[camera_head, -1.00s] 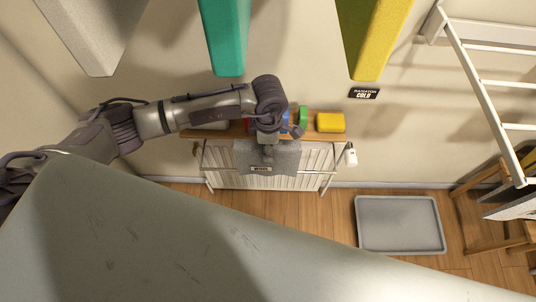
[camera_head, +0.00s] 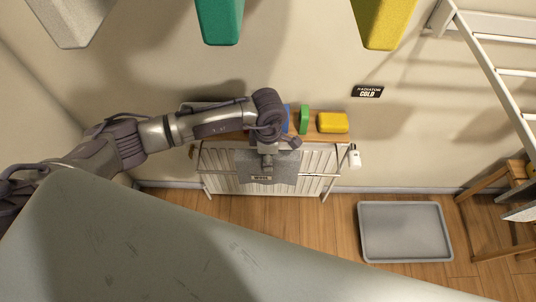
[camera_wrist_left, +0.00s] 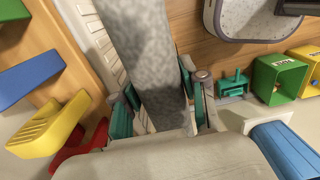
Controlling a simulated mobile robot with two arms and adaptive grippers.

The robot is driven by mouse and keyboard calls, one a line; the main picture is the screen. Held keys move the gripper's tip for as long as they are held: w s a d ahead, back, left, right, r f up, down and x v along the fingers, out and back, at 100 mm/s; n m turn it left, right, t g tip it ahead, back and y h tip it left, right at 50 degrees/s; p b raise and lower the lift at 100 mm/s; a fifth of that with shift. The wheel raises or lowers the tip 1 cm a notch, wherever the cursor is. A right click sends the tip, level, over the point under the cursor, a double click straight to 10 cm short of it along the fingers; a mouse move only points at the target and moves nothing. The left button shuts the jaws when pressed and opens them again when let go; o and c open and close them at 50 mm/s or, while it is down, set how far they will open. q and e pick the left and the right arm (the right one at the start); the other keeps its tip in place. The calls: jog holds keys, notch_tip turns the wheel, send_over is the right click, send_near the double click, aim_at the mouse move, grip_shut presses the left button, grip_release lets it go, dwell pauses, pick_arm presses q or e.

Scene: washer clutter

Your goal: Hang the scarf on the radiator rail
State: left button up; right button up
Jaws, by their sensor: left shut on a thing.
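The grey scarf (camera_head: 268,172), with a small label on its front, hangs from my left gripper (camera_head: 267,150) in front of the white radiator (camera_head: 220,170). In the head view, the thin radiator rail (camera_head: 318,175) shows beside the scarf and is hidden behind or under it. In the left wrist view, the scarf (camera_wrist_left: 150,60) is a grey strip between the teal fingers of the left gripper (camera_wrist_left: 160,110), which is shut on it. I cannot tell whether the scarf touches the rail. My right gripper is not in view.
A wooden shelf above the radiator holds a yellow block (camera_head: 333,123), a green item (camera_head: 304,120) and a blue item. A grey tray (camera_head: 405,232) lies on the wood floor at right. A white rack (camera_head: 490,75) and wooden chair (camera_head: 480,215) stand at far right.

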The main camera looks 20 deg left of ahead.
pick_arm(q)
jog(key=shift+f+b, duration=2.35)
jog(key=shift+f, duration=1.2)
jog(key=shift+f+b, duration=1.4)
jog(key=shift+f, duration=0.35)
jog(key=o, duration=1.2)
